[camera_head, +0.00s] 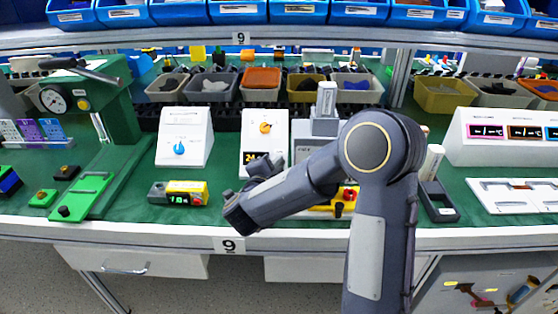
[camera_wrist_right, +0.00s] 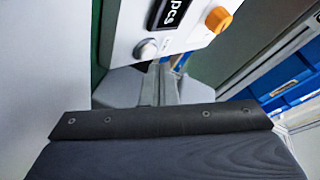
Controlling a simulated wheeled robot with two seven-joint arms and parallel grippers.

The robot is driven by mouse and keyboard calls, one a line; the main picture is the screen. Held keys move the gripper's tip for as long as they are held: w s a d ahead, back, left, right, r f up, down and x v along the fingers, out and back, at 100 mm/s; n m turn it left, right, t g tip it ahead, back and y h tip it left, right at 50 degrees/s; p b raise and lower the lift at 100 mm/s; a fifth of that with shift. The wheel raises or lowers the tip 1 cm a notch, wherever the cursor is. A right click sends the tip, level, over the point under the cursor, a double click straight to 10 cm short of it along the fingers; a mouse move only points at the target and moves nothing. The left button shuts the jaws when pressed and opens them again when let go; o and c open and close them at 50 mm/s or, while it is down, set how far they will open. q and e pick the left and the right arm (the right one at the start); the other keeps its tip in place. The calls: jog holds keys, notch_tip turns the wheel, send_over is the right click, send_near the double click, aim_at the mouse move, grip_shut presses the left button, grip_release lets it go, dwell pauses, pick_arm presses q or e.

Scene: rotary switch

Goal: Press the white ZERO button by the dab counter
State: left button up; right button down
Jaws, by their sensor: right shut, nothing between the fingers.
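A white upright panel (camera_head: 279,127) with an orange knob (camera_head: 265,128) and a small lit display (camera_head: 251,157) stands in the middle of the bench. In the right wrist view the panel (camera_wrist_right: 122,32) shows a black display (camera_wrist_right: 172,12) reading "pcs", the orange knob (camera_wrist_right: 219,19) and a pale round button (camera_wrist_right: 146,48). Its label is not readable. My right gripper (camera_head: 262,167) is in front of the panel's lower part and hides some of it. In the wrist view its shut fingers (camera_wrist_right: 163,75) are close to the button; contact cannot be told. My left gripper is not in view.
A white box with a blue knob (camera_head: 180,148) stands to the left, with a yellow-and-black device (camera_head: 186,193) before it. A green press (camera_head: 118,110) is farther left. Bins (camera_head: 260,82) line the back. A black tray (camera_head: 438,202) lies right of my arm.

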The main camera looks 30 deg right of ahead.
jog(key=shift+s+a+r+p, duration=0.4)
jog(key=shift+s+r, duration=0.15)
jog(key=shift+r, duration=0.2)
jog(key=shift+s+a+r+p, duration=0.35)
jog(key=shift+s+r, duration=0.15)
jog(key=shift+r, duration=0.2)
jog(key=shift+r, duration=0.1)
